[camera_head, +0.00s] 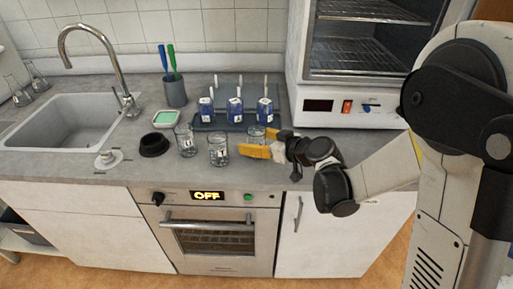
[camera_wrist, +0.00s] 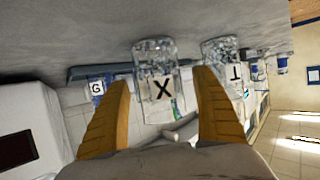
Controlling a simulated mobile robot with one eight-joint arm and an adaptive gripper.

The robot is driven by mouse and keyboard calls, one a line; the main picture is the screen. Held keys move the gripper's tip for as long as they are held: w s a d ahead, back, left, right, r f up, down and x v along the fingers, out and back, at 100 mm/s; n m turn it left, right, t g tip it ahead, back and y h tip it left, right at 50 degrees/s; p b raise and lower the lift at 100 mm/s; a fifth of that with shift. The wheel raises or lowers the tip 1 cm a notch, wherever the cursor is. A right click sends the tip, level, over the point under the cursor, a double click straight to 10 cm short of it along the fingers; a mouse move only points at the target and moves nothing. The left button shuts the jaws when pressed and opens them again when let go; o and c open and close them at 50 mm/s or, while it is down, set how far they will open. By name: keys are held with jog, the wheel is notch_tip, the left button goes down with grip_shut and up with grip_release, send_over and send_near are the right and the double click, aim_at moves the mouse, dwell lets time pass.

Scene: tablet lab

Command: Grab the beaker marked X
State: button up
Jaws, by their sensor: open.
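The beaker marked X (camera_wrist: 157,88) is clear glass with a white label and shows upside down in the wrist view. It stands between the two yellow fingers of my gripper (camera_wrist: 163,80), with a gap on each side. My gripper is open and empty. In the head view the gripper (camera_head: 257,144) is at the right end of the beakers, and the glass beaker (camera_head: 256,132) there is partly hidden by the fingers. A beaker marked T (camera_wrist: 222,55) is beside the X beaker, past one finger. In the head view, another labelled beaker (camera_head: 218,151) stands left of my gripper.
A third beaker (camera_head: 185,141) and a black bowl (camera_head: 153,145) stand further left. Blue labelled bottles (camera_head: 235,110) stand on a tray behind the beakers. An oven-like appliance (camera_head: 350,114) bounds the right; a sink (camera_head: 75,107) is at left.

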jog(key=c, duration=1.3)
jog(key=shift+r, duration=0.1)
